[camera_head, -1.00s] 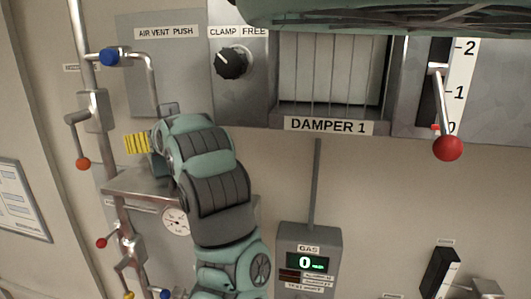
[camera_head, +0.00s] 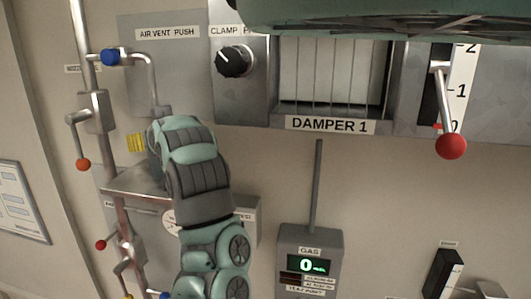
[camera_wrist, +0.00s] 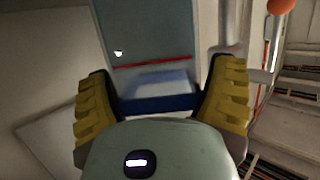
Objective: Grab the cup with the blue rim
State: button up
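My gripper (camera_wrist: 162,92) shows in the wrist view with its two yellow ridged fingers set wide apart. A dark blue band (camera_wrist: 160,103) with a pale bluish surface (camera_wrist: 160,84) spans the gap between them, and it looks like the blue-rimmed cup. Its lower part is hidden behind my gripper's body, and I cannot tell whether the fingers touch it. In the head view my arm hides most of my gripper; only one yellow finger (camera_head: 136,142) shows, above the left end of a small metal shelf (camera_head: 125,184). The cup cannot be made out in the head view.
Pipes with a blue knob (camera_head: 110,57) and an orange-knobbed lever (camera_head: 83,164) stand left of my gripper. A clamp dial (camera_head: 234,61) and the damper panel (camera_head: 330,125) are above and right. A gas meter (camera_head: 308,262) is lower right.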

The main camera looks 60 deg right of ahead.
jog(key=c, duration=0.8)
jog(key=shift+r, duration=0.1)
